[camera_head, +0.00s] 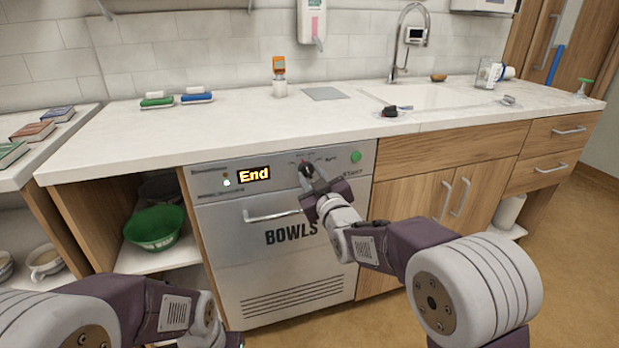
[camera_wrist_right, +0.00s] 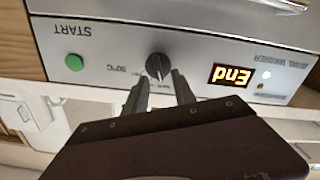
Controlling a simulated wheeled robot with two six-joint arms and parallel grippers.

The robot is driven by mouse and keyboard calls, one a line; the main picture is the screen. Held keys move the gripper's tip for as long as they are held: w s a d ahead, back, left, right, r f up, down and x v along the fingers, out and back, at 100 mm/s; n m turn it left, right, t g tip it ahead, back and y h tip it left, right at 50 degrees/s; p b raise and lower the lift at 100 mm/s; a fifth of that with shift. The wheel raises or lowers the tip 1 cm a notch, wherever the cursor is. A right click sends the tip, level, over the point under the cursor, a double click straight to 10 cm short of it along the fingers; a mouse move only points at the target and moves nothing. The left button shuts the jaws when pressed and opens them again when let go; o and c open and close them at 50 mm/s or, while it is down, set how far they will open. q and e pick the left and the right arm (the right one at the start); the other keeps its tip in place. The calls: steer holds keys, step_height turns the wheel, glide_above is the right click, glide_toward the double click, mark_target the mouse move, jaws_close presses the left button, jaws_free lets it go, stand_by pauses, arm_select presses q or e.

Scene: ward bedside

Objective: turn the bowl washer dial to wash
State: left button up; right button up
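The bowl washer (camera_head: 280,245) is a steel front under the counter, marked BOWLS, with a lit "End" display (camera_head: 254,174). Its black dial (camera_head: 306,169) sits right of the display and also shows in the wrist view (camera_wrist_right: 157,66), where the panel appears upside down. My right gripper (camera_head: 313,179) is at the dial. In the wrist view its fingers (camera_wrist_right: 160,79) are apart, tips close to the dial's two sides; I cannot tell whether they touch it. The dial's setting is too small to read. Of my left arm only links show at the lower left; its gripper is out of view.
A green START button (camera_head: 356,157) is right of the dial. The washer's bar handle (camera_head: 272,215) is below the panel. A green bowl (camera_head: 153,228) stands on the open shelf at left. The counter (camera_head: 230,127) overhangs the panel.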

steer(key=shift+x, duration=0.8)
steer(key=shift+c, duration=0.3)
jaws_close()
steer(key=m, duration=0.3)
steer(key=shift+d+m+b, duration=0.2)
steer(key=shift+m+b, duration=0.1)
steer(key=shift+m, duration=0.1)
steer(key=shift+w+d+m, duration=0.1)
steer(key=shift+d+m, duration=0.1)
steer(key=shift+m, duration=1.7)
